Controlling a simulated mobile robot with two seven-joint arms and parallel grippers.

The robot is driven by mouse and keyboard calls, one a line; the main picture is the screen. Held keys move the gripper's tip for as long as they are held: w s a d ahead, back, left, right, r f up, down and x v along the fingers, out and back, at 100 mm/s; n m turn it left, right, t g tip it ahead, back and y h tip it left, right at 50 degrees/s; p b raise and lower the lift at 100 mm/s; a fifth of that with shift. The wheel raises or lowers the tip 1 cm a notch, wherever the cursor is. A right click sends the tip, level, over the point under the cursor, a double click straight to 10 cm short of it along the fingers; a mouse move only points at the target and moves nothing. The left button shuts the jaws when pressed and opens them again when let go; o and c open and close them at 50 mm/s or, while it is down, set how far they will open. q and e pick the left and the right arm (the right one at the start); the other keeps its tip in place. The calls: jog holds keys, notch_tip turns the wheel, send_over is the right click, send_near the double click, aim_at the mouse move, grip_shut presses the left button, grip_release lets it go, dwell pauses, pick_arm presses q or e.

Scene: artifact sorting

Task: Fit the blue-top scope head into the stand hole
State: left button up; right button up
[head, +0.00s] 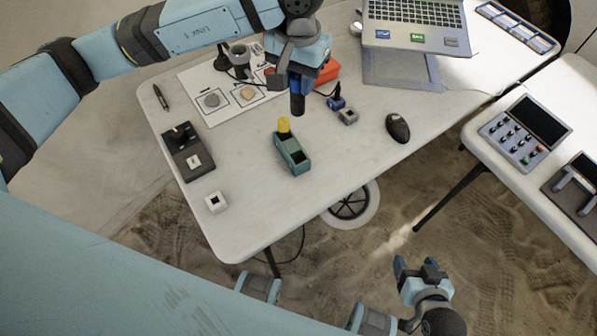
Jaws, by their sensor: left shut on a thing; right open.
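My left gripper (293,76) is shut on the blue-top scope head (297,103). The scope head is a short dark cylinder with a blue upper part, held upright above the back middle of the white table. A grey and black stand (239,54) is at the back left, partly beside the gripper; I cannot make out its hole. The scope head is apart from it, to its right. My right gripper (421,270) is open and empty at the lower right, over the sandy floor and off the table.
A white mat (213,80) holds a grey and a tan stone. A green box with a yellow piece (292,153), dark box (187,151), small white block (215,202), mouse (397,128), red object (327,73) and laptop (415,35) surround clear table patches.

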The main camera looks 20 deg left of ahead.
aim_at(298, 111)
pick_arm(q)
notch_tip(298, 111, down, 20)
jog(key=shift+d+f+p, duration=0.1)
jog(key=shift+p, duration=0.25)
jog(key=shift+f, duration=0.2)
jog(key=o, duration=1)
jog(key=shift+c, duration=0.2)
notch_tip(298, 111, up, 12)
jog(key=shift+r+b, duration=0.25)
jog(key=shift+b, duration=0.05)
jog(key=shift+s+f, duration=0.1)
